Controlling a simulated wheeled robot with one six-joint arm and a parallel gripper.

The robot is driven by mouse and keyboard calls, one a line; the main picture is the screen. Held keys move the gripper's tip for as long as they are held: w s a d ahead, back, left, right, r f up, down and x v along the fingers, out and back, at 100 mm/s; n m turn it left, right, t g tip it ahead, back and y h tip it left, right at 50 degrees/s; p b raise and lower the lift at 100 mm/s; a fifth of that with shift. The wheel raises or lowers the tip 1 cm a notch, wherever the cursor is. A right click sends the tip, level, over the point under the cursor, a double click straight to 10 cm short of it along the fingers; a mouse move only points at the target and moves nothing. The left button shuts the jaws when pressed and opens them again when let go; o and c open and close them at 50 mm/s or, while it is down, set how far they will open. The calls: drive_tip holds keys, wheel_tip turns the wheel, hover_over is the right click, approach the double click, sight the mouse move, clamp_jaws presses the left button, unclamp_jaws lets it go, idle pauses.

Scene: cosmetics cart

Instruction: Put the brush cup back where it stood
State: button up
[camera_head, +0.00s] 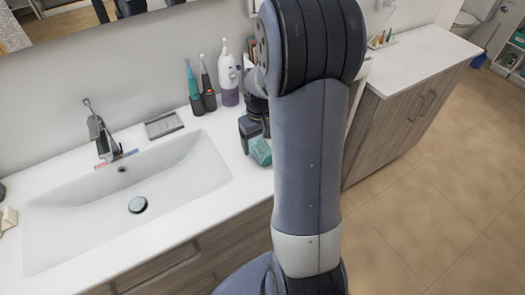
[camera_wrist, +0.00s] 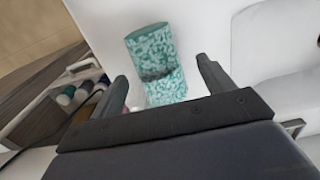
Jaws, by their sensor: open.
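The brush cup (camera_wrist: 152,48) is a teal and white mottled cylinder with a dark band across its middle. In the wrist view it shows ahead of my gripper (camera_wrist: 162,76), between the lines of the two fingers, which stand apart. In the head view the teal cup (camera_head: 261,151) is at the right end of the white counter, beside my dark gripper (camera_head: 250,131). My arm hides part of this area. I cannot tell whether the fingers touch the cup. No brushes can be made out in it.
A sink (camera_head: 130,195) fills the counter's left. Electric toothbrushes (camera_head: 208,88) and a white-and-purple device (camera_head: 228,80) stand by the wall, near the gripper. In the wrist view, an open compartment (camera_wrist: 62,112) with small bottles lies at left. Bare white surface surrounds the cup.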

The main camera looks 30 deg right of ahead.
sight(261, 145)
drive_tip(key=shift+w+d+f+p, duration=0.15)
drive_tip(key=shift+f+p, duration=0.25)
drive_tip(key=shift+f, duration=1.7)
drive_tip(key=shift+c, duration=0.5)
drive_tip(key=c, duration=1.1)
drive_tip(key=shift+r, duration=0.15)
